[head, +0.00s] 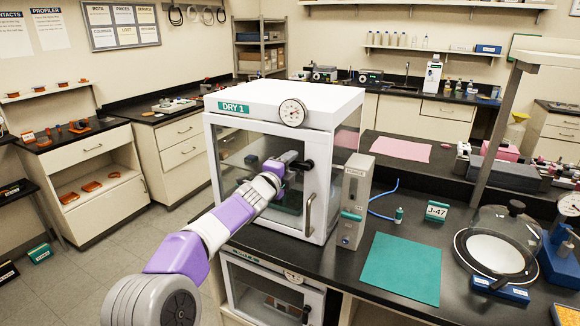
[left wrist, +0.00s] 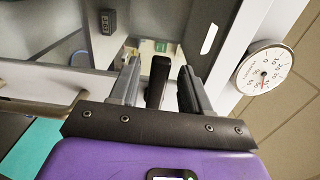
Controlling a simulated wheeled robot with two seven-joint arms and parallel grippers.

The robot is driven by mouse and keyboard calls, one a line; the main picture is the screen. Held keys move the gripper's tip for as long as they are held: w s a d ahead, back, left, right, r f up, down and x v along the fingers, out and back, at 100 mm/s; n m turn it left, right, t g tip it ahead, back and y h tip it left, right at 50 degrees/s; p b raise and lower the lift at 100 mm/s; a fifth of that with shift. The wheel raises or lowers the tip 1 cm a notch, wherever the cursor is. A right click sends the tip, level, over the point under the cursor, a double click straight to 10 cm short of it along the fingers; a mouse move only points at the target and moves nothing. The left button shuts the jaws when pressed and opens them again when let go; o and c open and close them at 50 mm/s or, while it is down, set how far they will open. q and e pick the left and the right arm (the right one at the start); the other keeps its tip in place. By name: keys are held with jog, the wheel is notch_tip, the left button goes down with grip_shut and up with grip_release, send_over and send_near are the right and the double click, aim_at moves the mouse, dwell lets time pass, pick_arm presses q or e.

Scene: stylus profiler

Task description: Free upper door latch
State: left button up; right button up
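The white dry cabinet (head: 270,98) labelled DRY 1 stands on the black bench with its glass door closed. A black latch (head: 309,165) sits near the upper right of the door front. My left gripper (head: 291,164) is at the door front, right at this latch. In the left wrist view the black latch bar (left wrist: 158,80) stands between the two fingers (left wrist: 160,88). The fingers are apart, with narrow gaps showing on both sides of the bar; I see no clear contact. The wrist partly hides the glass. My right gripper is not in view.
A door handle (head: 309,214) is below the latch, and a dial gauge (head: 293,113) is on the cabinet's top front edge. A grey metal unit (head: 353,200) stands close on the right. A green mat (head: 402,268) and a glass dome (head: 500,240) lie farther right.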

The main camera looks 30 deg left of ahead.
pick_arm(q)
jog(key=s+b, duration=0.1)
jog(key=s, duration=0.6)
jog(key=shift+s, duration=0.3)
dwell(0.4)
